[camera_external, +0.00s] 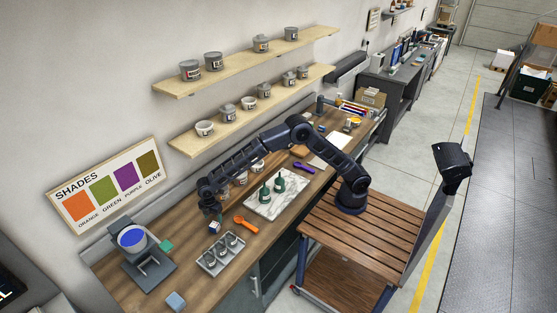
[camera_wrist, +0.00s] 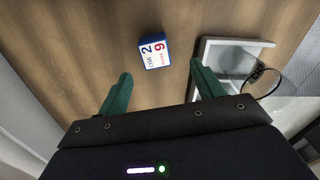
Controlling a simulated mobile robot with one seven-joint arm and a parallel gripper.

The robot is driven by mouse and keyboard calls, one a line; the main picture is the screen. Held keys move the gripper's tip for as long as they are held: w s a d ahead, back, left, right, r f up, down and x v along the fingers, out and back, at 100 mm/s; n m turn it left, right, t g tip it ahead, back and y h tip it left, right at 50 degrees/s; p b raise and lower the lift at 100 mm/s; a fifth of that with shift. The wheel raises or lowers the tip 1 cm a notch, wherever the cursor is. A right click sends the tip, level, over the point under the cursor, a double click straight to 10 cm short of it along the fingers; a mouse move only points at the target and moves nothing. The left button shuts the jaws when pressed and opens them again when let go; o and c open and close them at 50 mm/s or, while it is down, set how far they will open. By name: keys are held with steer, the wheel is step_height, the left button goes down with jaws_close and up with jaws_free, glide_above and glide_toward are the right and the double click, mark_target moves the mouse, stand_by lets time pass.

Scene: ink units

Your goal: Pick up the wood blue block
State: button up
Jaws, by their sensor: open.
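A small block with blue sides and a white printed face (camera_wrist: 154,52) lies on the wooden worktop, ahead of my fingertips in the wrist view. It also shows in the external view as a small blue and white block (camera_external: 214,227), just below my gripper (camera_external: 213,208). In the wrist view my gripper (camera_wrist: 160,84) has its two green fingers spread apart, with nothing between them. The block is apart from both fingers. A plain pale blue cube (camera_external: 175,301) sits near the worktop's front edge in the external view. Whether either is wood cannot be told.
A grey tray with several cups (camera_external: 222,253) and an orange tool (camera_external: 245,223) are close to the printed block. A scale-like stand with a blue-filled bowl (camera_external: 132,239) is to the left, a green piece (camera_external: 166,245) beside it. A marble board (camera_external: 276,199) holds green bottles.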

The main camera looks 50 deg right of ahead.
mark_target(214, 225)
steer(key=shift+w+f, duration=0.2)
steer(key=shift+f, duration=1.95)
steer(key=shift+w+f, duration=0.2)
steer(key=shift+f, duration=1.9)
steer(key=c, duration=1.1)
